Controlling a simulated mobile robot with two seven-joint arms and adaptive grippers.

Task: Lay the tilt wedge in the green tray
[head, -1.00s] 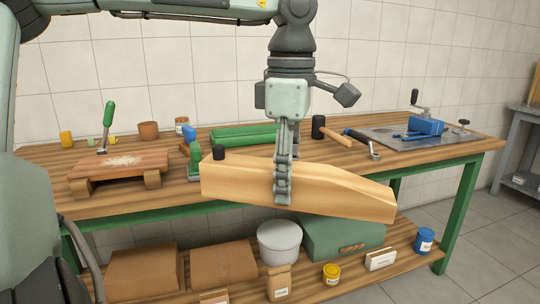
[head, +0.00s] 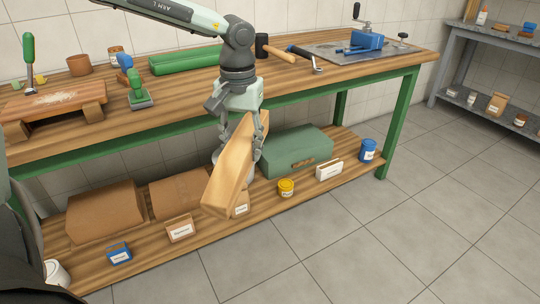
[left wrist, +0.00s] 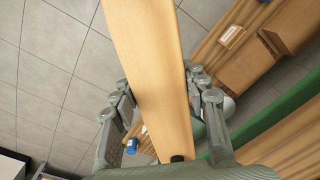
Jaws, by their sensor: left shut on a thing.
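The tilt wedge is a long pale wooden block (head: 228,178), tapered toward one end. My left gripper (head: 243,150) is shut on it and holds it steeply tilted in front of the workbench, its lower end toward the camera. In the left wrist view the wedge (left wrist: 150,65) runs between the two fingers. The green tray (head: 185,60) looks like the long green piece lying at the back of the bench top, behind and left of the gripper. My right gripper is not in view.
The workbench top (head: 190,90) carries a wooden stand (head: 55,103), a green-handled block (head: 138,92), a mallet (head: 275,50) and a blue vise (head: 365,41). The lower shelf holds boxes, a green case (head: 295,150) and jars. Open floor lies at the right.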

